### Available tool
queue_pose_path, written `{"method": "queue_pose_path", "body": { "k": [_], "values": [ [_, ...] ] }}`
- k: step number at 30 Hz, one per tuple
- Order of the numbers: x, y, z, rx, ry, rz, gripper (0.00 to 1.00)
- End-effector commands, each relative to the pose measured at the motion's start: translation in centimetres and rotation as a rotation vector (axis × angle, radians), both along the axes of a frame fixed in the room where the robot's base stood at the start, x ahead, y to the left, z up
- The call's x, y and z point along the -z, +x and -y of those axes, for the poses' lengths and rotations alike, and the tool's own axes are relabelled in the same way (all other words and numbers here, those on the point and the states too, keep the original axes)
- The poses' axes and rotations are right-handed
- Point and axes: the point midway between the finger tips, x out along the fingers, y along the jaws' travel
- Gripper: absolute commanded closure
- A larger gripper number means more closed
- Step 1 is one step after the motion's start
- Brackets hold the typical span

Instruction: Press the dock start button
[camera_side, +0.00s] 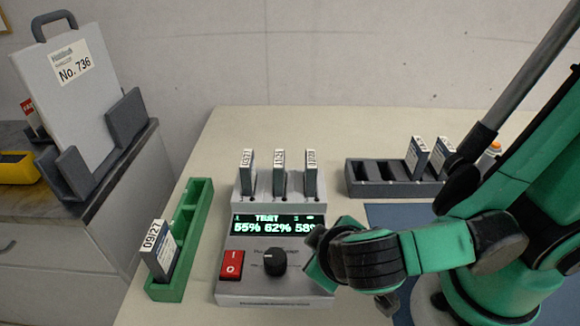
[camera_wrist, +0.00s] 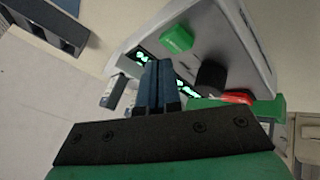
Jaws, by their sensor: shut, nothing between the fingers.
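The dock (camera_side: 275,288) is a grey sloped console with a lit display (camera_side: 270,223) reading TEST and 55%, 62% and a partly covered 58. It has a red rocker switch (camera_side: 231,264) and a black knob (camera_side: 275,262). In the wrist view, a raised green button (camera_wrist: 176,39) sits on the dock (camera_wrist: 225,45), beyond the knob (camera_wrist: 211,76). My gripper (camera_side: 322,250) covers the dock's right side in the side view, hiding the button there. In the wrist view, my gripper (camera_wrist: 156,64) is shut and empty, its tips over the display area, apart from the button.
Three battery packs (camera_side: 279,174) stand in the dock's rear slots. A green tray (camera_side: 195,215) with one pack (camera_side: 158,250) is left of the dock. A dark slotted rack (camera_side: 370,178) with packs stands behind right. A clipboard stand (camera_side: 75,100) is on the left cabinet.

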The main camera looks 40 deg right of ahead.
Motion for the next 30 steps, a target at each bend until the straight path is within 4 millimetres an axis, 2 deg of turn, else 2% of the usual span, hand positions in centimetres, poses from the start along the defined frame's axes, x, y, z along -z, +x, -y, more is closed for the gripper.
{"method": "queue_pose_path", "body": {
  "k": [7,21,30],
  "values": [
    [-0.4,0.0,0.0,0.0,0.0,0.0,1.0],
    [-4.7,0.0,0.0,0.0,0.0,0.0,1.0],
    [-5.0,0.0,0.0,0.0,0.0,0.0,1.0]
  ]
}}
